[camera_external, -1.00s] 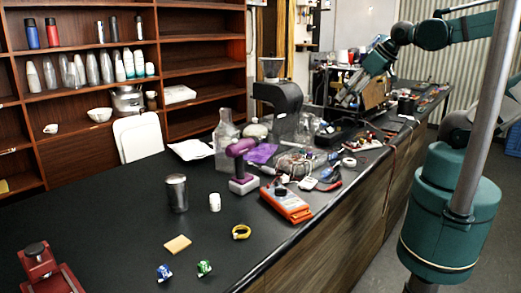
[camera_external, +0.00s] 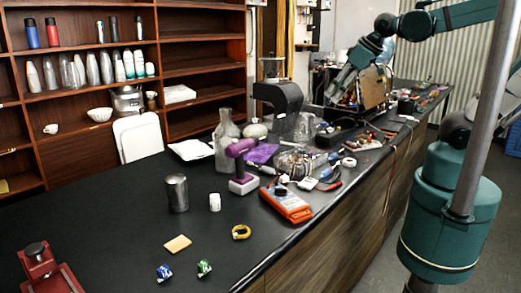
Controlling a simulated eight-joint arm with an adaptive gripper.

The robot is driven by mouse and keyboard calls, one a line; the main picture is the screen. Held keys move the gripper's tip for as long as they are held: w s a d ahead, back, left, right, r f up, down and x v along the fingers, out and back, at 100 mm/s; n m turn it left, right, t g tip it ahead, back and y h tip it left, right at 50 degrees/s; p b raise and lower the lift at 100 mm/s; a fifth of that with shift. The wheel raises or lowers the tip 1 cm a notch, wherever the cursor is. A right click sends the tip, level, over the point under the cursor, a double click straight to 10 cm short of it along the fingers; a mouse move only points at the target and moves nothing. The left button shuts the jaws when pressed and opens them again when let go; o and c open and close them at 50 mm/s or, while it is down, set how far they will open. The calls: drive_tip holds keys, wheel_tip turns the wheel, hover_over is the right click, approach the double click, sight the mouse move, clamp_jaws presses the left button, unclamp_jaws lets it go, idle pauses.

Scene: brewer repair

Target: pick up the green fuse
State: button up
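A small green object (camera_external: 204,268) lies on the black counter (camera_external: 110,225) near the front edge. It looks shiny and crumpled, and I cannot tell if it is the green fuse. No other clearly green fuse can be made out. My gripper (camera_external: 334,97) is far from it, at the back of the counter, pointing down and left beside an opened brown-sided box (camera_external: 372,88) with parts inside. The gripper is small in the picture, and I cannot tell if its fingers are open or shut.
A blue crumpled item (camera_external: 164,273), a yellow sponge (camera_external: 178,244) and a yellow ring (camera_external: 241,232) lie nearby. An orange meter (camera_external: 287,204), a purple tool (camera_external: 240,165) and a black grinder (camera_external: 280,100) crowd the counter's middle. The left counter is mostly clear.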

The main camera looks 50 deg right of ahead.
drive_tip(key=w+a+n+g+y, duration=0.1)
drive_tip(key=w+a+n, duration=0.3)
drive_tip(key=a, duration=0.5)
drive_tip(key=w+a+n+g, duration=0.1)
drive_tip(key=w+a, duration=0.4)
drive_tip(key=a, duration=0.4)
drive_tip(key=w+a+f+n+g, duration=0.1)
drive_tip(key=a+f+n, duration=0.1)
drive_tip(key=a, duration=0.7)
drive_tip(key=w+a+f+n+g, duration=0.1)
drive_tip(key=a+f+n, duration=0.15)
drive_tip(key=a, duration=0.75)
drive_tip(key=n+g+h, duration=0.2)
drive_tip(key=n, duration=0.5)
hover_over(202, 263)
drive_tip(key=f, duration=1.9)
drive_tip(key=shift+w+d, duration=0.25)
drive_tip(key=shift+w, duration=0.05)
drive_tip(key=shift+s+a+f, duration=0.25)
drive_tip(key=shift+f, duration=0.05)
drive_tip(key=shift+f, duration=1.3)
